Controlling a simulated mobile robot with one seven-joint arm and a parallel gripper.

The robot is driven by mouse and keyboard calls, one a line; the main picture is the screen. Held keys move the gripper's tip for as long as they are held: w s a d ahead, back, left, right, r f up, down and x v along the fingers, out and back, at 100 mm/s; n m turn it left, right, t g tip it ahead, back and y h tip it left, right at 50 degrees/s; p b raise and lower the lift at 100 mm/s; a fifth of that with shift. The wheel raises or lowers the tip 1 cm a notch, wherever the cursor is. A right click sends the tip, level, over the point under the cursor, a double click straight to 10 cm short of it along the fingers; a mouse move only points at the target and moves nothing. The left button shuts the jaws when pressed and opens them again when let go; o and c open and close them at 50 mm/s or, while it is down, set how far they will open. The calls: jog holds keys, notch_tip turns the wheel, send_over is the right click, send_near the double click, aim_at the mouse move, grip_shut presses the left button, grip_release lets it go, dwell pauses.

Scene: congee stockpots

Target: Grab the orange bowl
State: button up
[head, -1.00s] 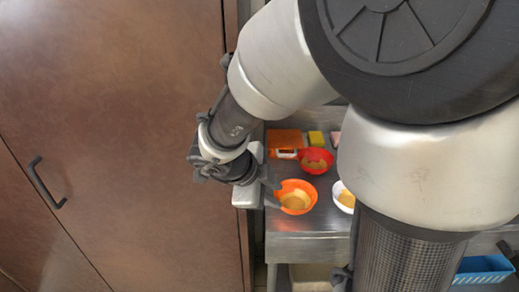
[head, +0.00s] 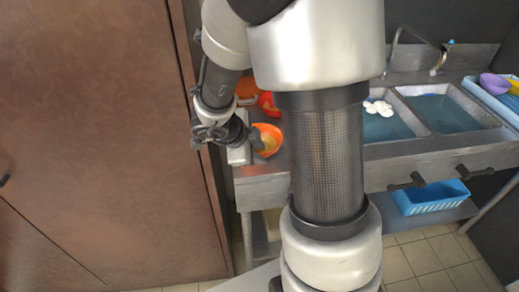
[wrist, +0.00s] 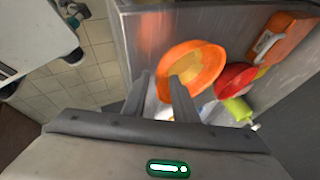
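The orange bowl (head: 272,132) stands on the metal counter with its yellowish inside up, partly hidden by my gripper (head: 254,140) at its left side. In the wrist view the orange bowl (wrist: 207,58) is just ahead of my gripper (wrist: 161,82). The two fingers are apart with nothing held. The right finger overlaps the bowl's inside, and the left finger is outside the bowl's near-left rim. I cannot tell whether either finger touches the bowl.
A red bowl (wrist: 235,80) is close beside the orange one, with a yellow-green item (wrist: 237,108) and an orange board (wrist: 285,40) nearby. A cabinet door (head: 90,130) is left of the arm. Sinks (head: 440,112) and a blue basket (head: 432,196) are at right.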

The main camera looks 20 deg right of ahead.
jog(key=shift+x, duration=1)
grip_shut()
jog(key=shift+r, duration=0.1)
